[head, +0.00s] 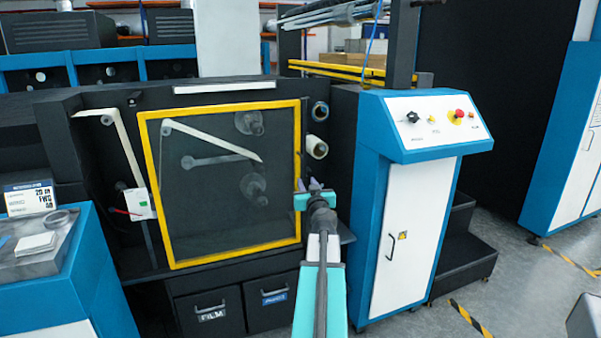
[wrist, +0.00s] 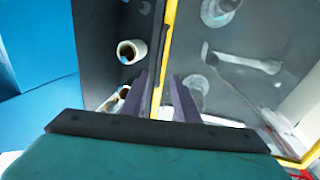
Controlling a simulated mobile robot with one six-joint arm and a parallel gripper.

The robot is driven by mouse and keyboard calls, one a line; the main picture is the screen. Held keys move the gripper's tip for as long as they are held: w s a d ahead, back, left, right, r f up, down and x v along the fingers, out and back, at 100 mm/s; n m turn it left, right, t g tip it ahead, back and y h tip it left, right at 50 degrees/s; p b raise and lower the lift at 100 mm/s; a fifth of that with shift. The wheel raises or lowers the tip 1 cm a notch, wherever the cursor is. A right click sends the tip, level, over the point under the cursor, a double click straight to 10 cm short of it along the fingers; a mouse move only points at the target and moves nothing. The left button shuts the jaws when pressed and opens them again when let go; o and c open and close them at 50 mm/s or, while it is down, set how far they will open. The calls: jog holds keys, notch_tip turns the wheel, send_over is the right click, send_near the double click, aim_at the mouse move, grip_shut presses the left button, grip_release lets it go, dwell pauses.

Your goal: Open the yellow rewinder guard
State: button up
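The yellow rewinder guard (head: 220,106) is a yellow frame around a clear dark pane, in front of the black machine panel in the head view. It looks closed. My gripper (head: 307,185) is at its right edge, a little below mid-height. In the wrist view the guard's yellow edge (wrist: 168,30) runs upright between the two dark fingers of my gripper (wrist: 159,78). The fingers stand apart, with a visible gap on each side of the edge. A thin dark strip, perhaps a handle, lies along this edge; contact cannot be told.
A blue and white control cabinet (head: 405,230) with knobs and a red button stands just right of my arm. White rollers (head: 316,147) stick out right of the guard. Drawers (head: 268,303) sit below it. A blue table (head: 60,290) is at the left.

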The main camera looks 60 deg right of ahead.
aim_at(302, 172)
jog(key=shift+p+x, duration=1.3)
jog(key=shift+x, duration=4.7)
grip_shut()
jog(key=shift+a, duration=0.1)
